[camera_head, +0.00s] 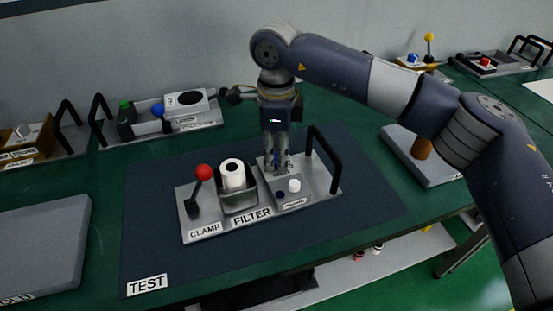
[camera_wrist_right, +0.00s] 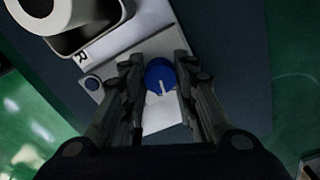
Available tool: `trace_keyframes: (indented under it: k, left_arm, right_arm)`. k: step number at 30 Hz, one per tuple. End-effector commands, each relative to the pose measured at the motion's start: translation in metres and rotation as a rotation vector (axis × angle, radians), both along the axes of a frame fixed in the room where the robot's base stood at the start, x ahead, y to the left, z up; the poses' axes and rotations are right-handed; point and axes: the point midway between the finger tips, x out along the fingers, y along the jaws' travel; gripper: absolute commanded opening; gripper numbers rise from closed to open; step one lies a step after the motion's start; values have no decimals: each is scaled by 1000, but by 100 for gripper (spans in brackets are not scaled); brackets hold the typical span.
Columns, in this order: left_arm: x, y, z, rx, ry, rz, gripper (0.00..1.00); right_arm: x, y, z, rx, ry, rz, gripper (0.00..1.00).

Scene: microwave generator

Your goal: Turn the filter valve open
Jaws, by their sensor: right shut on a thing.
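The filter module (camera_head: 213,226) is a grey plate labelled CLAMP and FILTER on the dark TEST mat. It carries a red-knobbed clamp lever (camera_head: 203,173) and a white filter cylinder (camera_head: 233,175) in a metal holder. The filter valve is a round blue knob (camera_wrist_right: 160,76) with a white pointer line, seen in the right wrist view. My right gripper (camera_head: 276,166) points straight down over the right part of the module. Its fingers are shut on the blue knob, one on each side. In the head view the fingers largely hide the knob. My left gripper is not in view.
A black handle (camera_head: 325,158) rises at the module's right end. Other modules stand along the wall. The TEST mat (camera_head: 150,230) is clear around the module.

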Motion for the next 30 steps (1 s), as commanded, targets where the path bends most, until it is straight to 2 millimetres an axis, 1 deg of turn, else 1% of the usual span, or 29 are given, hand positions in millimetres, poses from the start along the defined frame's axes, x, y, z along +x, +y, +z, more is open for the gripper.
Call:
trace_keyframes:
  k: [1, 3, 12, 29, 30]
  left_arm:
    - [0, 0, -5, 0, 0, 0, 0]
    - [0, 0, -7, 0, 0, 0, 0]
    - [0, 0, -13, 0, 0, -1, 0]
    - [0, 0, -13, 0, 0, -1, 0]
    - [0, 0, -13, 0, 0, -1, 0]
  right_arm:
    - [1, 0, -1, 2, -2, 30, 3]
    - [1, 0, 0, 1, -3, 71, 3]
    - [0, 0, 1, 2, -1, 185, 3]
    - [0, 0, 1, 2, -2, 210, 3]
    - [0, 0, 1, 1, -2, 209, 36]
